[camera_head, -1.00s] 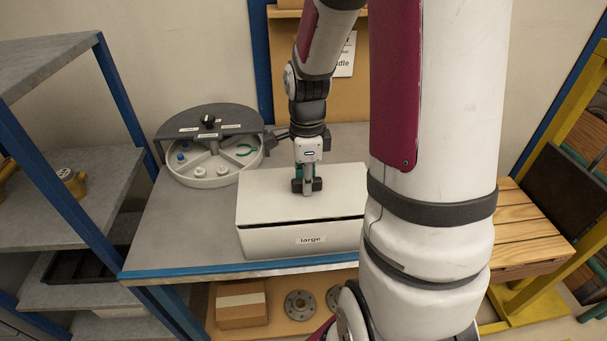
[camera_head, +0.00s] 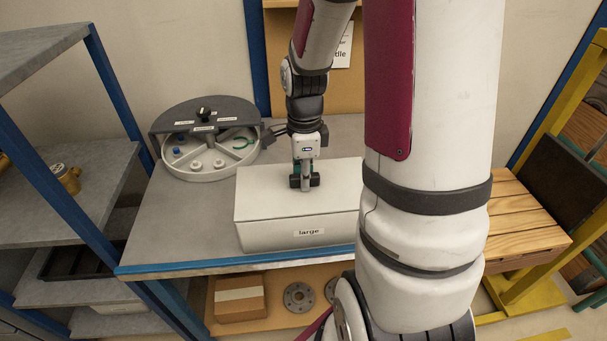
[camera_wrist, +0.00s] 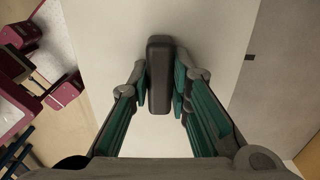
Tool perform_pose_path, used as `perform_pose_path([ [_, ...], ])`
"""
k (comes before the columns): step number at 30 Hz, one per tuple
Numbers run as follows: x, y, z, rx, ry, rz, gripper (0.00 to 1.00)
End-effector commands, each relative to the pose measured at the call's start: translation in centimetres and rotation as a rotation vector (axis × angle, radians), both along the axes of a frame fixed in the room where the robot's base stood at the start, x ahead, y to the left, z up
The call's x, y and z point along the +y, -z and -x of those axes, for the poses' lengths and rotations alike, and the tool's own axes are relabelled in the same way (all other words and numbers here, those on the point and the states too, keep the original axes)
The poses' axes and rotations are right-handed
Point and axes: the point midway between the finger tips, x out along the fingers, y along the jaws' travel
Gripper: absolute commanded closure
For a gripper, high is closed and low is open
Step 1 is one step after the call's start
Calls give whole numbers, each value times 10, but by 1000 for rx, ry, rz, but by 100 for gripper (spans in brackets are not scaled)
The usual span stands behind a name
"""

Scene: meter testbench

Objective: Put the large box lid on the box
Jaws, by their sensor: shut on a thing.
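The large box (camera_head: 285,237) is white, labelled "large", and stands on the grey bench near its front edge. Its white lid (camera_head: 265,187) lies over the box top, with no dark gap showing along the front; the right end is hidden behind my arm. My gripper (camera_head: 305,182) points down at the middle of the lid and is shut on the lid's dark handle. In the wrist view the dark handle (camera_wrist: 160,75) stands between the two green-sided fingers, with the white lid (camera_wrist: 215,40) beneath.
A round divided tray (camera_head: 208,170) with a half cover and small parts stands left of the box. The bench (camera_head: 180,225) is clear in front of it. A blue-framed shelf (camera_head: 50,165) is at the left, a wooden slatted surface (camera_head: 520,225) at the right.

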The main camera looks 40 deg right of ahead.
Motion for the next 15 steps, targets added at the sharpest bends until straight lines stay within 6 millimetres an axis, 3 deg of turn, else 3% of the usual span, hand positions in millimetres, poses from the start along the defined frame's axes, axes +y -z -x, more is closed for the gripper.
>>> perform_pose_path([
  [5, 0, 4, 0, 0, 0, 0, 100],
  [6, 0, 4, 0, 0, 0, 0, 80],
  [9, 0, 3, 0, 0, 0, 0, 59],
  [15, 0, 3, 0, 0, 0, 0, 59],
])
